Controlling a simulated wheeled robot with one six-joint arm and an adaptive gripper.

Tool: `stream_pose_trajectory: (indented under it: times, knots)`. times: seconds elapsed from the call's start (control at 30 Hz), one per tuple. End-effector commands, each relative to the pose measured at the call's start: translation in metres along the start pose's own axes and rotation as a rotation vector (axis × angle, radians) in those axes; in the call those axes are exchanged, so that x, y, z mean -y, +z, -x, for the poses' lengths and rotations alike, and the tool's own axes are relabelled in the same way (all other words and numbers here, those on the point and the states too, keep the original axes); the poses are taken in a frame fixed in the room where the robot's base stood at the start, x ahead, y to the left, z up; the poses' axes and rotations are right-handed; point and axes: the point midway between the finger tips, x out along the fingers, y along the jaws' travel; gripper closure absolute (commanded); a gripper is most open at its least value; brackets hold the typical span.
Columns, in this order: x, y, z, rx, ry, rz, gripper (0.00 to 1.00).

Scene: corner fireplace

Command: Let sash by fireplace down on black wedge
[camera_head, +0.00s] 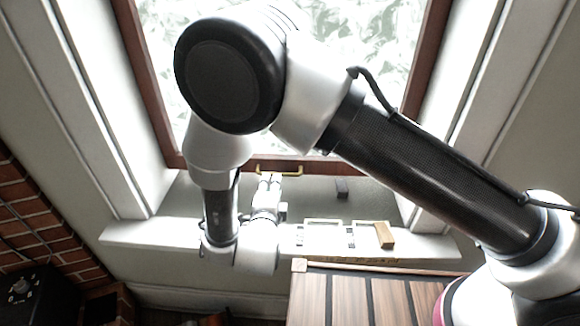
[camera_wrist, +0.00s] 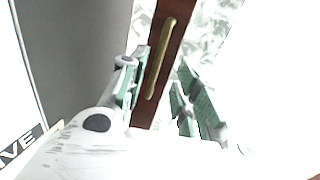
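The sash (camera_head: 220,164) is a window with a reddish-brown frame, and a brass handle (camera_head: 292,168) sits on its bottom rail. The black wedge (camera_head: 342,188) is a small dark block on the grey sill, right of my gripper and below the rail in the picture. My gripper (camera_head: 270,178) is at the handle. In the wrist view my gripper (camera_wrist: 163,62) has its two green-lined fingers apart, with the brass handle (camera_wrist: 158,62) and brown rail (camera_wrist: 146,112) between them. I see clear space beside the handle. The gap under the sash cannot be judged.
A wooden block (camera_head: 385,235) and a white-edged frame (camera_head: 323,221) lie on the pale front sill (camera_head: 130,232). A slatted wooden top (camera_head: 345,298) stands below it. Brickwork (camera_head: 30,215) and a black box with a dial (camera_head: 30,298) are at left. White window jambs flank the sash.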

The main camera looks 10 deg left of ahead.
Motion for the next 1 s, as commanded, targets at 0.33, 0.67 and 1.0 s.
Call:
stream_pose_trajectory:
  times: [0.33,0.67,1.0]
  knots:
    - [-0.002,-0.001,-0.048,-0.002,0.007,0.010,0.68]
    - [-0.002,0.001,-0.078,0.002,0.006,0.010,0.68]
    - [-0.002,0.001,-0.078,0.002,0.006,0.010,0.92]
